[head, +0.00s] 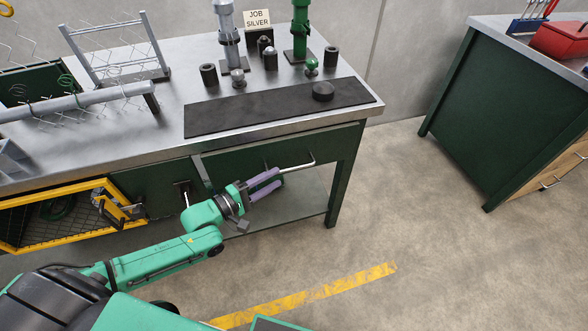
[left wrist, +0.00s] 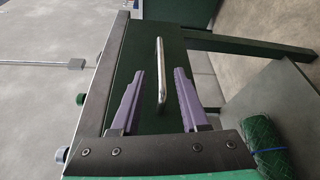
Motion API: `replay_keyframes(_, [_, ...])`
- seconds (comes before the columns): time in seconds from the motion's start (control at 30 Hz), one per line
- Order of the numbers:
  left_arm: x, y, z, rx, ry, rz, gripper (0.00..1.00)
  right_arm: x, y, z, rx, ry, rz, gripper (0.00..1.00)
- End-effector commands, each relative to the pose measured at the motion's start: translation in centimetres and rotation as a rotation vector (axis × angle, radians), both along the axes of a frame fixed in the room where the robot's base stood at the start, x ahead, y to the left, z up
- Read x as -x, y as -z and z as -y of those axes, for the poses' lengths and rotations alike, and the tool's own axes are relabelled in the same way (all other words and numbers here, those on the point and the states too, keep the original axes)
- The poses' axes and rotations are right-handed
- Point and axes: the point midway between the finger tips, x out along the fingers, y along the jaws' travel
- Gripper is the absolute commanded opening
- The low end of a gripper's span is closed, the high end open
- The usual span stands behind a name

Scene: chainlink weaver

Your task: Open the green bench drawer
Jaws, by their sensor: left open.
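The green bench drawer (head: 235,162) is under the right part of the metal-topped bench; its dark green front also shows in the left wrist view (left wrist: 128,62). It looks shut, flush with the bench front. Its silver bar handle (head: 300,165) sticks out from the front. My left gripper (head: 277,179) has purple fingers and is open at the handle. In the left wrist view the handle (left wrist: 161,70) lies between the two open fingers (left wrist: 159,73), with a gap on each side. The fingers hide part of the handle in the head view. My right gripper is not in view.
The bench top (head: 180,120) carries a black mat (head: 240,112), posts and a wire frame. A bench leg (head: 345,175) stands right of the drawer. A green coil (left wrist: 262,142) lies on the lower shelf.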

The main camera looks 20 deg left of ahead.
Motion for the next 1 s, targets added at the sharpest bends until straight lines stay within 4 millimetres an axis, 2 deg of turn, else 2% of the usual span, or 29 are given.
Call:
replay_keyframes(0.1, [-2.8,0.3,1.9,0.002,-0.001,0.005,0.45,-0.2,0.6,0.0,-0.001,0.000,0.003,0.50])
replay_keyframes(0.3, [-5.6,0.6,4.0,-0.002,0.000,0.002,0.45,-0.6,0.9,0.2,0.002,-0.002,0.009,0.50])
replay_keyframes(0.6, [-6.1,0.6,4.4,-0.004,0.000,-0.001,0.45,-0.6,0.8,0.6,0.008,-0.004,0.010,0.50])
replay_keyframes(0.63, [-6.1,0.6,4.4,-0.004,0.000,-0.001,0.41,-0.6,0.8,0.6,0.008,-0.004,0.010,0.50])
replay_keyframes(0.73, [-6.1,0.6,4.4,-0.004,0.000,-0.001,0.03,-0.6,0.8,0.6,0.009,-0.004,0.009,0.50])
replay_keyframes(0.77, [-6.1,0.6,4.4,-0.004,0.000,-0.001,0.00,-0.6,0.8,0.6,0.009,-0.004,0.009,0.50])
replay_keyframes(1.0, [-6.1,0.6,4.3,-0.004,0.000,0.000,0.00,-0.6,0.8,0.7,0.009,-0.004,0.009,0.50])
